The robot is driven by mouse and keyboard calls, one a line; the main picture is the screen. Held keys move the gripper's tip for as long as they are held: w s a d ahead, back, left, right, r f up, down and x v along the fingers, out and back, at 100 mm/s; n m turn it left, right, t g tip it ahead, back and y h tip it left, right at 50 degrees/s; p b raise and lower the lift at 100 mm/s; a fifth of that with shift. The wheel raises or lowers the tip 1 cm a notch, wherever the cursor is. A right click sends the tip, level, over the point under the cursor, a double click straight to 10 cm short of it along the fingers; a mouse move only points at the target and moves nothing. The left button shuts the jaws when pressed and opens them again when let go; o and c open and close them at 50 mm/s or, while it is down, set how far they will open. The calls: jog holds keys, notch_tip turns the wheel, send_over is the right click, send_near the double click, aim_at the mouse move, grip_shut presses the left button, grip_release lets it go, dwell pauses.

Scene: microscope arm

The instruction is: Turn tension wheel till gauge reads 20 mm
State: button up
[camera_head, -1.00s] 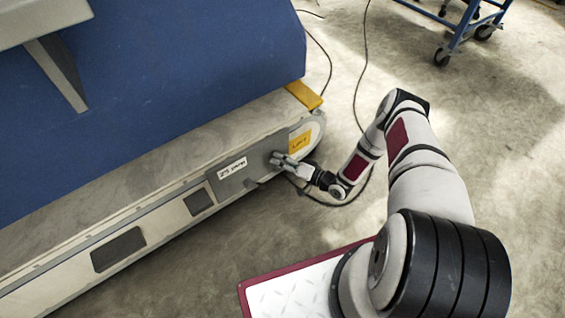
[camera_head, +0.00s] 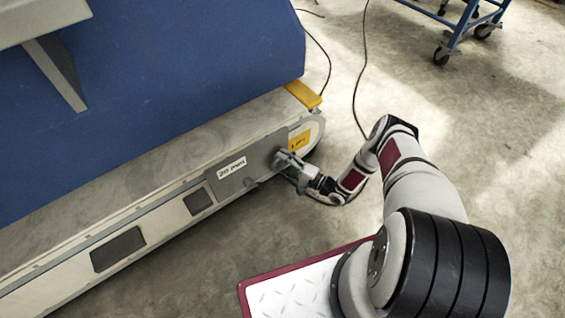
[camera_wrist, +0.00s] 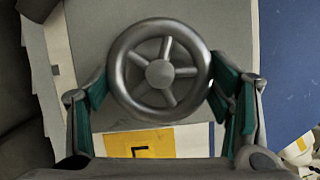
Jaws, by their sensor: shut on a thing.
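The tension wheel (camera_wrist: 159,72) is a grey spoked handwheel, seen face-on in the wrist view. My gripper (camera_wrist: 158,88) is shut on it, with green-padded fingers against the left and right sides of its rim. In the head view my gripper (camera_head: 287,160) is at the wheel on the side of the grey machine frame, and largely hides the wheel. The gauge (camera_head: 232,168) is a white label on the frame left of the wheel; its small text appears to read 20 mm.
A yellow label (camera_head: 299,140) is on the frame beside the wheel. A yellow block (camera_head: 303,94) sits at the frame's end, next to the blue belt (camera_head: 190,70). Black cables (camera_head: 361,80) lie on the floor. A blue wheeled cart (camera_head: 466,28) stands at the back right.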

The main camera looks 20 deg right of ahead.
dwell(0.4)
jog(key=o, duration=1.2)
jog(key=shift+c, duration=0.2)
jog(key=v, duration=1.2)
jog(key=shift+f, duration=0.2)
